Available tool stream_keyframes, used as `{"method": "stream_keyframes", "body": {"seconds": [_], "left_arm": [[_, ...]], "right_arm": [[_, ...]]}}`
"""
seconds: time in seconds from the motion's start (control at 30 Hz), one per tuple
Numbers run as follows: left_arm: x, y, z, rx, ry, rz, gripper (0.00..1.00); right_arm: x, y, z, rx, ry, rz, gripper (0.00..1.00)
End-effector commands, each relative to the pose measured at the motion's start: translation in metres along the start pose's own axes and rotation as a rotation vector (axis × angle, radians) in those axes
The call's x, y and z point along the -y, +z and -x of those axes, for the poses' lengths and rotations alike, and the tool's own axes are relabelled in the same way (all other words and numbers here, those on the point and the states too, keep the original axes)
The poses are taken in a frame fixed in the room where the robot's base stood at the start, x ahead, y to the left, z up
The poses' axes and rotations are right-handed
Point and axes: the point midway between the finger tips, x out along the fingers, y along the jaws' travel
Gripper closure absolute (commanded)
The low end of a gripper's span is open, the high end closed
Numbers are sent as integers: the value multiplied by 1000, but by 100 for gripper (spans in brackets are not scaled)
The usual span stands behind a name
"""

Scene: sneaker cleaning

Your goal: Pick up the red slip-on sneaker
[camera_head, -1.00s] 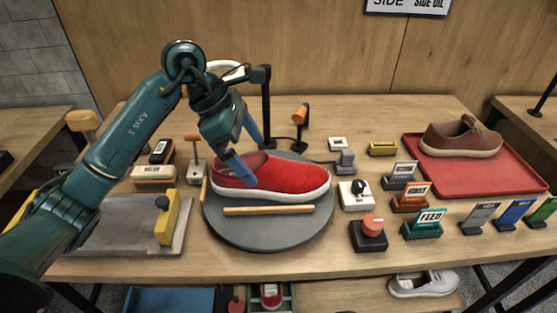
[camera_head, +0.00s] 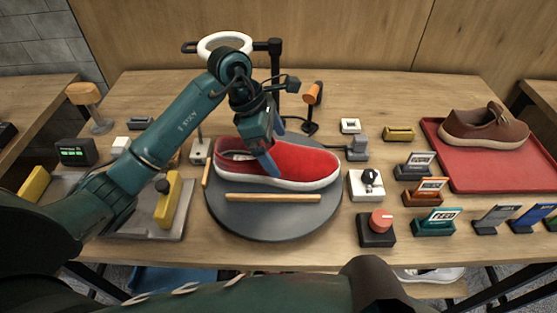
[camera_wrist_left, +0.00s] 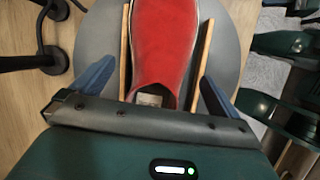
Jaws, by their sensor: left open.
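The red slip-on sneaker (camera_head: 300,160), with a white sole, lies on the round grey turntable (camera_head: 275,222), toe to the right. My left gripper (camera_head: 275,145) is over its opening, one blue finger in front of the shoe and the other at its far side. In the left wrist view the open fingers (camera_wrist_left: 157,72) stand on either side of the sneaker (camera_wrist_left: 163,38), with gaps between. The gripper hides part of the opening. My right gripper is not in view.
Wooden strips (camera_head: 272,198) lie on the turntable beside the shoe. A black stand with a white ring lamp (camera_head: 225,41) is behind. A white box with a knob (camera_head: 367,184) and card holders stand to the right. A brown shoe (camera_head: 485,128) sits on a red tray (camera_head: 490,173).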

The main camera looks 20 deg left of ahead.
Motion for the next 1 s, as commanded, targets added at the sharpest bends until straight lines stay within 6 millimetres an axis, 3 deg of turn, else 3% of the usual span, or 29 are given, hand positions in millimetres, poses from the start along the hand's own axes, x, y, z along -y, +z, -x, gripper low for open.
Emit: {"method": "stream_keyframes", "body": {"seconds": [0.1,0.23,0.53,1.0], "left_arm": [[1,1,-19,3,-7,3,0],[0,0,-35,2,-3,3,0],[0,0,-41,1,0,1,0],[0,0,-40,1,0,1,38]], "right_arm": [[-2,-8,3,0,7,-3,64],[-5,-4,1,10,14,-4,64],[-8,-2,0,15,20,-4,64],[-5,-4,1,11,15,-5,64]]}}
